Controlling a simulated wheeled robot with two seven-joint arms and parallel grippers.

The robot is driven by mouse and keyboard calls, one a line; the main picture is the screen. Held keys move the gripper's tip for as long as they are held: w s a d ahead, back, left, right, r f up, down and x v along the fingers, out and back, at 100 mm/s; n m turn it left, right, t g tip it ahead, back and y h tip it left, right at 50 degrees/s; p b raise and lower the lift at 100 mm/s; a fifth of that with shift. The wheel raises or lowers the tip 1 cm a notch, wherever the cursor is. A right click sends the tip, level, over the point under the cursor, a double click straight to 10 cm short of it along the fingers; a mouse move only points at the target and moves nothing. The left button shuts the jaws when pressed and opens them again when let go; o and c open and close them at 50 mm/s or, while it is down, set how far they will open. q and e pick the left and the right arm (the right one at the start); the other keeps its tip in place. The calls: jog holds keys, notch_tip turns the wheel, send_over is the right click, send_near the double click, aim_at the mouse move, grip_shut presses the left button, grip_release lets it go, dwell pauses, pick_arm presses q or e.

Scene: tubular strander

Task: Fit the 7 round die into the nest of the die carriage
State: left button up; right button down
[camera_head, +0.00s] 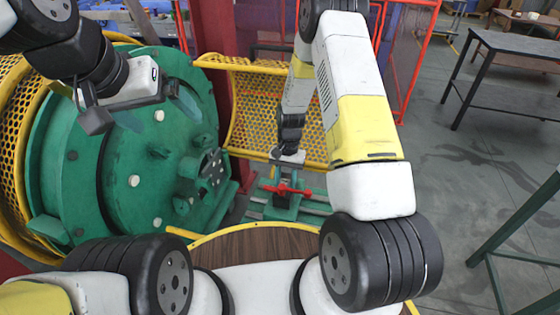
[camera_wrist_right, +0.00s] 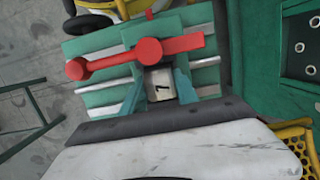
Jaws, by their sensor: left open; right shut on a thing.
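The die (camera_wrist_right: 160,88), a pale block with a dark mark like a 7, sits between the two teal fingers of my right gripper (camera_wrist_right: 158,78) in the right wrist view. That gripper is shut on it. In the head view my right gripper (camera_head: 288,163) points down at the green die carriage (camera_head: 285,207). The carriage's red handle (camera_wrist_right: 140,56) lies just beyond the die. The nest is hidden, and I cannot tell whether the die touches it. My left gripper (camera_head: 138,112) is open and empty in front of the big green disc.
The large green round plate (camera_head: 120,180) with bolts fills the left. A yellow perforated guard (camera_head: 250,110) stands behind the carriage. Grey rails (camera_wrist_right: 105,92) run under the handle. A dark table (camera_head: 515,55) stands at the right, with clear floor before it.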

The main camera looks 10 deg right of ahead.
aim_at(286, 179)
jog(key=shift+f, duration=0.3)
jog(key=c, duration=0.8)
grip_release()
jog(key=shift+c, duration=0.2)
jog(key=shift+w+d+r, duration=0.1)
jog(key=shift+w+r, duration=0.15)
jog(key=shift+r, duration=1)
jog(key=shift+w+d+r, duration=0.1)
jog(key=shift+w+r, duration=0.1)
jog(key=shift+r, duration=1.1)
jog(key=shift+w+d+r, duration=0.1)
jog(key=shift+w+r, duration=0.15)
jog(key=shift+r, duration=1)
